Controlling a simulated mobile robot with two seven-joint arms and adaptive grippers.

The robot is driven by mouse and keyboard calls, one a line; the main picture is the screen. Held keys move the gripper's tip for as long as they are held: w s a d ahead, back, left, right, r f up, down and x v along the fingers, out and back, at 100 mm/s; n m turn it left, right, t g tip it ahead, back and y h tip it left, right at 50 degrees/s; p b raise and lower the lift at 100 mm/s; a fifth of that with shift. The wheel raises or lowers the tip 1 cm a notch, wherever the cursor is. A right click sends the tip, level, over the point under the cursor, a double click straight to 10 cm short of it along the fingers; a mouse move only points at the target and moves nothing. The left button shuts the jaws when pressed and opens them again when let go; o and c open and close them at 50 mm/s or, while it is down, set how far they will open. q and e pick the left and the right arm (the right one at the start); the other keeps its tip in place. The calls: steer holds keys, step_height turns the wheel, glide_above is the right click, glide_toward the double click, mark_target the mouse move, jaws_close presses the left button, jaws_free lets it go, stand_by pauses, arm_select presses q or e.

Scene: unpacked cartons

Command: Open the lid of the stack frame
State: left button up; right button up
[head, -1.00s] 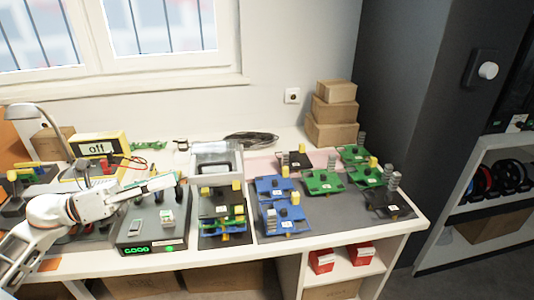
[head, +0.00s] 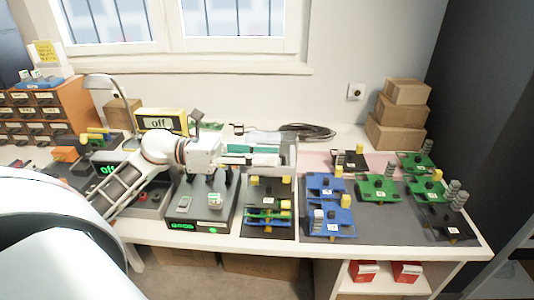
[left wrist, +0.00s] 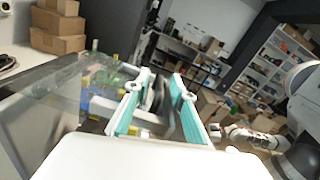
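The stack frame (head: 291,153) stands at the back of the bench and is largely hidden behind my left gripper in the head view. Its clear lid (left wrist: 52,100) shows at the left of the left wrist view. My left gripper (head: 281,155) points right, level with the top of the frame. Its two teal-padded fingers are apart in the left wrist view (left wrist: 162,76). A grey handle-like bar (left wrist: 163,122) shows between them; I cannot tell whether they touch it. A white arm of mine is at the right of that view; its gripper (left wrist: 240,133) is small and unclear.
Black, blue (head: 327,217) and green boards (head: 378,187) lie right of the frame. A grey device with a green display (head: 202,205) sits below my left gripper. Brown boxes (head: 400,115) are stacked at the back right. A desk lamp (head: 100,82) stands at the left.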

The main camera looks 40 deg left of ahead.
arm_select(q)
steer(key=shift+w+d, duration=0.2)
